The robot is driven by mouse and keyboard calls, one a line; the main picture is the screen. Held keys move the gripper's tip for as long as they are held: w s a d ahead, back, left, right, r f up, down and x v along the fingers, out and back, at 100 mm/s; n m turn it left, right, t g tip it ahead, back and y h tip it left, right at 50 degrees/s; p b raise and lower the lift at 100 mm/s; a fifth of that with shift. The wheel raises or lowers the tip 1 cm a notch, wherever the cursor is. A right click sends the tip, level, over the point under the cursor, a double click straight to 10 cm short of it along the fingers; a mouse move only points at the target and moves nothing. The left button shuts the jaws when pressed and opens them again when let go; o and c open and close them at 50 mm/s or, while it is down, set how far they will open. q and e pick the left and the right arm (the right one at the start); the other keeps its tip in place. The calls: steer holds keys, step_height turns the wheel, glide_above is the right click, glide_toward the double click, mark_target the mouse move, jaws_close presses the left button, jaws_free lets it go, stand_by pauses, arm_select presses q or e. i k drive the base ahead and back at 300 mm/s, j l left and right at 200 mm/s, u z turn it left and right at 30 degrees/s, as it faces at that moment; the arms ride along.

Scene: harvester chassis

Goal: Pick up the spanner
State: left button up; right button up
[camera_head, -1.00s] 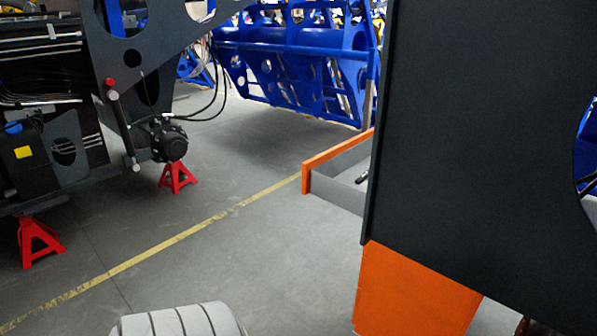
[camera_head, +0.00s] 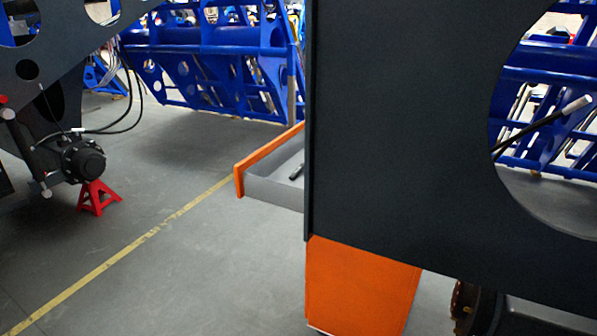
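No spanner can be made out for certain. A small dark object (camera_head: 297,172) lies in an open grey drawer with an orange front (camera_head: 240,182); most of the drawer is hidden behind a large dark panel (camera_head: 400,130). The object is too small and too cut off to name. Neither of my grippers is in view.
The dark panel stands close on the right, with an orange cabinet part (camera_head: 360,285) below it. A red jack stand (camera_head: 98,198) supports dark machinery at left. A blue frame (camera_head: 215,60) stands behind. Grey floor with a yellow line (camera_head: 130,250) is clear at left and centre.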

mark_target(300, 169)
steer(key=i+j+z, duration=0.15)
steer(key=z, duration=0.3)
steer(key=i+j+z, duration=0.25)
steer(key=z, duration=0.25)
